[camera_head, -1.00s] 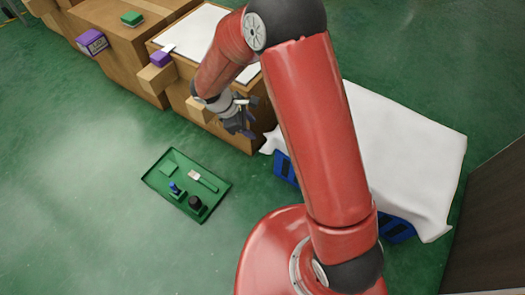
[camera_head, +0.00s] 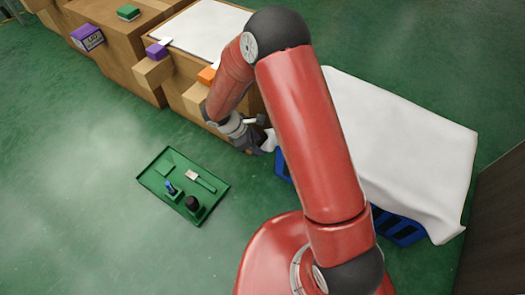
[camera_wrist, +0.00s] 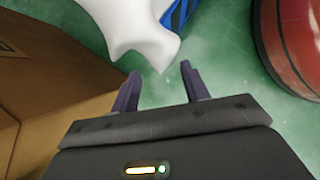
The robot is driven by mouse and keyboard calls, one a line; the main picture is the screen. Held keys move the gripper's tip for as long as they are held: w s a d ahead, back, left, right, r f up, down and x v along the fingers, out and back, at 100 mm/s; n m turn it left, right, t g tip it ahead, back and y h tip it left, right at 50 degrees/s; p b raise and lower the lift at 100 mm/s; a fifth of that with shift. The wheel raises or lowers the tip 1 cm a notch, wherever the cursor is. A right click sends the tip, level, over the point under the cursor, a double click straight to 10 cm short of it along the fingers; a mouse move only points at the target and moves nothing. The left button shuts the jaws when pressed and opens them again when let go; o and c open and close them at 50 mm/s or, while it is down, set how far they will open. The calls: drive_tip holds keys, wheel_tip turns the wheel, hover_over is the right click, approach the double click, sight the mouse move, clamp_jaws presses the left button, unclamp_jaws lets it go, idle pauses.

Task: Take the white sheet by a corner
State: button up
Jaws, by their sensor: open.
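The white sheet (camera_head: 410,140) is draped over blue crates to the right of my arm, and my arm hides part of it. One corner of it (camera_head: 269,141) shows just right of my gripper (camera_head: 259,147). In the wrist view the sheet (camera_wrist: 130,25) hangs down from the top and narrows to a corner point. That point is in line with the gap between the two dark fingers of my gripper (camera_wrist: 159,76). The fingers are apart with nothing clamped. Whether the corner is between them in depth or just beyond the tips, I cannot tell.
Blue crates (camera_head: 398,228) stand under the sheet. Cardboard boxes (camera_head: 125,50) stand close left of my gripper; a box side (camera_wrist: 60,80) fills the wrist view's left. A green tray (camera_head: 205,210) with small items lies on the floor. My red base is close by.

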drive_tip(key=shift+b+x, duration=0.35)
drive_tip(key=shift+x, duration=0.65)
drive_tip(key=shift+c, duration=0.3)
clamp_jaws()
